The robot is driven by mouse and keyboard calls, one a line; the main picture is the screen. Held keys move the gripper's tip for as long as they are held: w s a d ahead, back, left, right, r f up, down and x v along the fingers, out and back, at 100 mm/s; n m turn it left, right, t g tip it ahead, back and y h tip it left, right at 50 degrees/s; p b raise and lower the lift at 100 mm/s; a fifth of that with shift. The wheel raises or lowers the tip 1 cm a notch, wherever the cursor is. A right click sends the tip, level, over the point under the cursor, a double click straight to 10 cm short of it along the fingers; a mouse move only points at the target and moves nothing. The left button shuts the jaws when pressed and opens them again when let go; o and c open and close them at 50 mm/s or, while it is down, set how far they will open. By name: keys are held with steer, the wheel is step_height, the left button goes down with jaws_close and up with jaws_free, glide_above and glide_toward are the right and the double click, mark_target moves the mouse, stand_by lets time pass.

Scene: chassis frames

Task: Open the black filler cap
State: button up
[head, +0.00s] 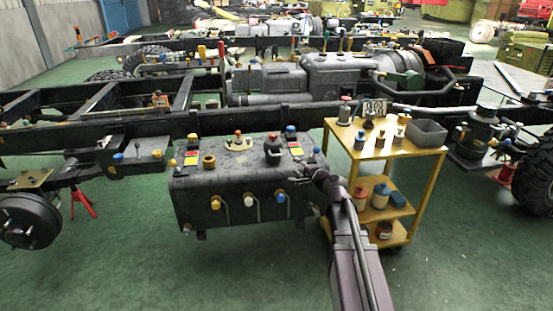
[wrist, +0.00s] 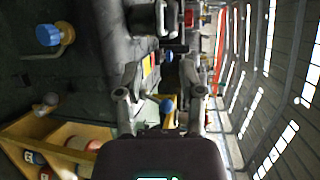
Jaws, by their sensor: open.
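A dark tank (head: 235,195) with several fittings on its top stands left of the yellow cart. A dark round cap with a small red part on top (head: 273,150) stands on the tank's top, toward its right half; it looks like the black filler cap. In the wrist view, a black cylindrical fitting (wrist: 145,18) shows at the top edge, but I cannot tell surely if it is the same cap. My gripper (head: 306,176) is by the tank's front right upper edge, apart from the cap. Its fingers (wrist: 160,94) are spread, with nothing held between them.
A yellow cart (head: 408,160) with bottles and a grey bin (head: 427,132) stands close on the right of my arm. A brass cap (head: 209,161) and a blue knob (head: 280,195) are also on the tank. Green floor is clear at the front left.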

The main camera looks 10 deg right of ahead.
mark_target(276, 155)
steer(key=b+x, duration=0.2)
steer(key=x, duration=1.1)
steer(key=shift+w+a+f, duration=0.15)
steer(key=shift+w, duration=0.2)
jaws_close()
